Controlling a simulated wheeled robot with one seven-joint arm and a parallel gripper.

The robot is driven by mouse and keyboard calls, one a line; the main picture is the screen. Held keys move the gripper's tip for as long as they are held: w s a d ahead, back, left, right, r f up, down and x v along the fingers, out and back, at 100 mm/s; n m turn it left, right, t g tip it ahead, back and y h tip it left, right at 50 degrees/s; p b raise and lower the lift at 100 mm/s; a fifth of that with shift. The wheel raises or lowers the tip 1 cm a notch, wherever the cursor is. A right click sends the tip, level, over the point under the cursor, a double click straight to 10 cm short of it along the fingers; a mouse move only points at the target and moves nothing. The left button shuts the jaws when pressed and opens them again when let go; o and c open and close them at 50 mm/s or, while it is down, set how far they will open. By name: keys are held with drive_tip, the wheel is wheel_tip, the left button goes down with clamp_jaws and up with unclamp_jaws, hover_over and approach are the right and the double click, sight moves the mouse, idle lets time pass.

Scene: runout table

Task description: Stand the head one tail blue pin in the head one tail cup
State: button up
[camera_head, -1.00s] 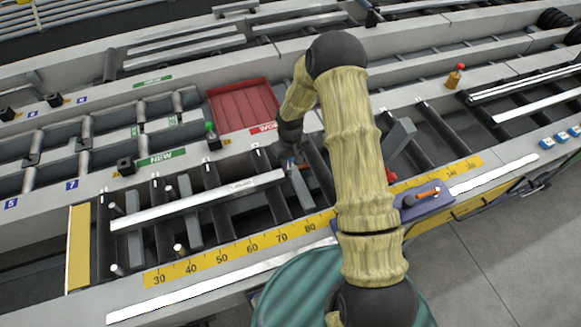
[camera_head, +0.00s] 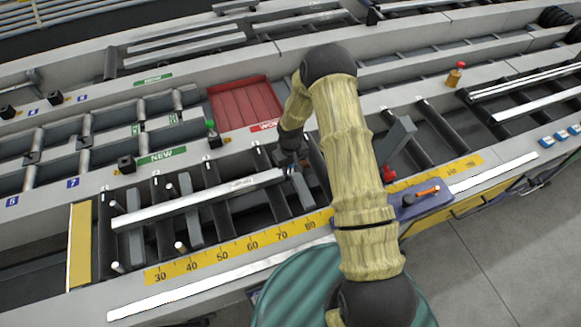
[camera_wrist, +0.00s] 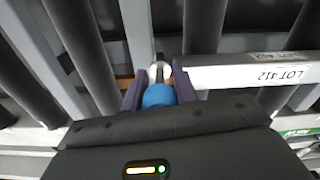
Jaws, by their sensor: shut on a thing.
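My gripper (camera_wrist: 160,98) is shut on the blue pin (camera_wrist: 159,96), whose rounded blue top shows between the purple fingers in the wrist view. A small pale round thing (camera_wrist: 159,68) shows just beyond the blue top; I cannot tell whether it is the cup's rim. In the head view my gripper (camera_head: 291,160) is low over the rollers, just beyond the right end of the long pale bar (camera_head: 200,200). The pin is hidden there, and I cannot tell whether its lower end is in a cup.
The bar, labelled LOT 412 (camera_wrist: 287,75), lies close to the right of my fingers in the wrist view. A red tray (camera_head: 245,104) is behind. Several pale-topped pegs (camera_head: 180,247) stand at left. A purple block (camera_head: 422,200) with an orange-handled tool is at right.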

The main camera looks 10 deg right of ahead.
drive_tip(key=shift+f, duration=0.1)
drive_tip(key=o, duration=1)
drive_tip(key=shift+o, duration=0.2)
drive_tip(key=shift+r+p, duration=0.65)
drive_tip(key=shift+r, duration=0.2)
drive_tip(key=shift+w+r+b, duration=0.1)
drive_tip(key=shift+r+b, duration=0.25)
drive_tip(key=shift+b, duration=0.1)
wheel_tip(320, 180, up, 10)
drive_tip(key=b, duration=0.3)
drive_tip(key=shift+r, duration=0.45)
